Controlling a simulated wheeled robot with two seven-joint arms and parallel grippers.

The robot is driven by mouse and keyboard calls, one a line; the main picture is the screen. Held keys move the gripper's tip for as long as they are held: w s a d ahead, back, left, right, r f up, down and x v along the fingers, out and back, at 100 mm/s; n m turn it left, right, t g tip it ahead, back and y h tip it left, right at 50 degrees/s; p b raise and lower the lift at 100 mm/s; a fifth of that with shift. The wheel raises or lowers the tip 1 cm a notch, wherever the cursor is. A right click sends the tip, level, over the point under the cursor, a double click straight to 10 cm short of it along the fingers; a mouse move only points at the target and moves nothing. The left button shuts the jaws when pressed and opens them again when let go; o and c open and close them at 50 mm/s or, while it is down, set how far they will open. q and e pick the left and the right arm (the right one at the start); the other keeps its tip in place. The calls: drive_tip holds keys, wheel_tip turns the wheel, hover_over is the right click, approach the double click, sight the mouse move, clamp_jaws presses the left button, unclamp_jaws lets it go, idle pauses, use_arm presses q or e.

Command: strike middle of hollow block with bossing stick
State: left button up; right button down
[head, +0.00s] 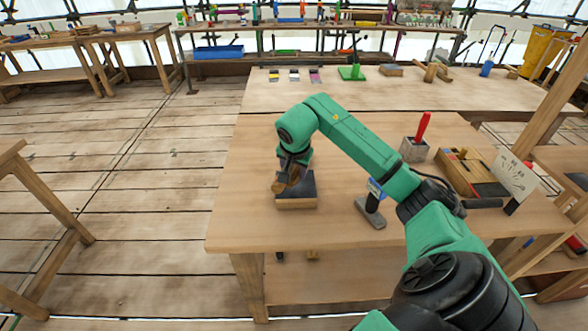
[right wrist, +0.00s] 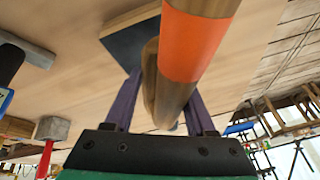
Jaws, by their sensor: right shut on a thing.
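My right gripper (head: 292,165) is shut on the bossing stick (head: 287,182), a brown wooden stick. In the right wrist view the gripper's purple fingers (right wrist: 160,105) close around the stick, which has an orange band (right wrist: 190,45). The hollow block (head: 297,204) is a low wooden block with a dark flat top, near the table's left front. The stick and gripper are over its back left part and hide some of it. Part of the block also shows behind the stick in the right wrist view (right wrist: 122,45). I cannot tell whether the stick touches it. My left gripper is not in view.
The wooden table (head: 245,190) is clear left of the block. A dark-handled tool with a grey flat base (head: 371,214) lies to its right. Further right are a grey block (head: 412,151) with a red handle, a wooden tray (head: 455,172) and a written card (head: 514,177).

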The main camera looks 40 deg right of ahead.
wheel_tip(320, 180, down, 4)
drive_tip(key=b, duration=0.3)
drive_tip(key=shift+r, duration=0.15)
idle(0.3)
wheel_tip(320, 180, up, 4)
drive_tip(key=p, duration=0.4)
drive_tip(key=shift+r, duration=0.25)
drive_tip(key=shift+f, duration=0.15)
drive_tip(key=shift+f, duration=0.2)
